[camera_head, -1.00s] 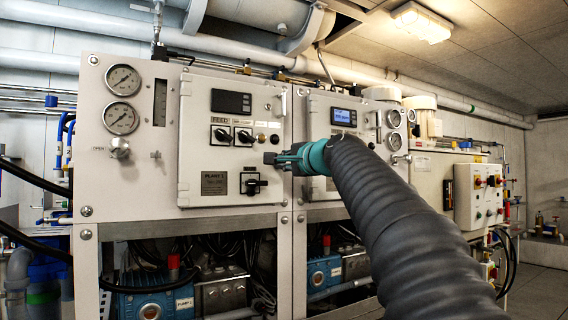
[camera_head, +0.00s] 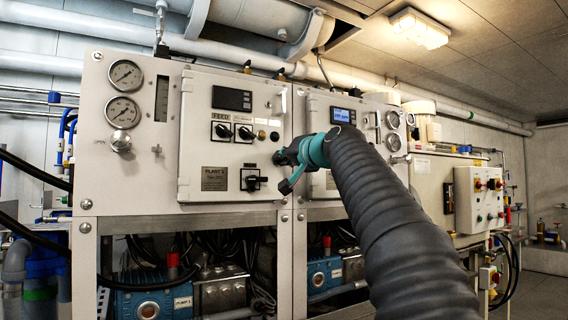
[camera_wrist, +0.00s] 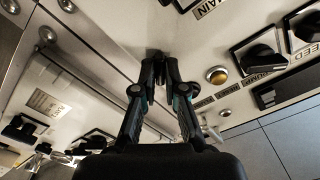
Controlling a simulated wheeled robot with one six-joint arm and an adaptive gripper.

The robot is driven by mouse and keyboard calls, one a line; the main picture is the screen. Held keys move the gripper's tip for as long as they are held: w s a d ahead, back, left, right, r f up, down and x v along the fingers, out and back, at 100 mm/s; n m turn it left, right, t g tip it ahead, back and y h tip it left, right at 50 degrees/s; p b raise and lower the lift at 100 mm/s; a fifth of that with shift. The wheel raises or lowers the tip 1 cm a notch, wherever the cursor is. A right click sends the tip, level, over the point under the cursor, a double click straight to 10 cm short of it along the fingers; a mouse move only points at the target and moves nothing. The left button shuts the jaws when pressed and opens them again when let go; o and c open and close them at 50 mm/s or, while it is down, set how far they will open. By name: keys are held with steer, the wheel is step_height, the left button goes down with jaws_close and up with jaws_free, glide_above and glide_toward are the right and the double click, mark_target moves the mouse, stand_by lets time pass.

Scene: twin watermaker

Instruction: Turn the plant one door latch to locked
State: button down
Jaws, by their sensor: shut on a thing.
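The plant one door (camera_head: 205,155) is a pale panel door, closed, with a "PLANT 1" label. My gripper (camera_head: 281,157) is at its right edge, below the middle. In the wrist view my gripper (camera_wrist: 161,58) has its fingertips close together on a small dark latch (camera_wrist: 158,52) at the door edge. The latch is mostly hidden by the fingers, so its exact angle cannot be told. In the head view, my gripper and wrist cover most of it.
A black rotary switch (camera_head: 251,181) sits just left of my gripper. Two feed switches (camera_head: 233,132) are above it. The second plant's door (camera_head: 321,110) is close on the right, behind my arm. Blue pumps (camera_head: 150,302) stand below.

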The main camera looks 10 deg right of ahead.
steer(key=shift+n+b, duration=0.8)
steer(key=shift+n, duration=2.8)
steer(key=c, duration=1.2)
jaws_free()
steer(key=shift+c, duration=0.2)
steer(key=v, duration=1.2)
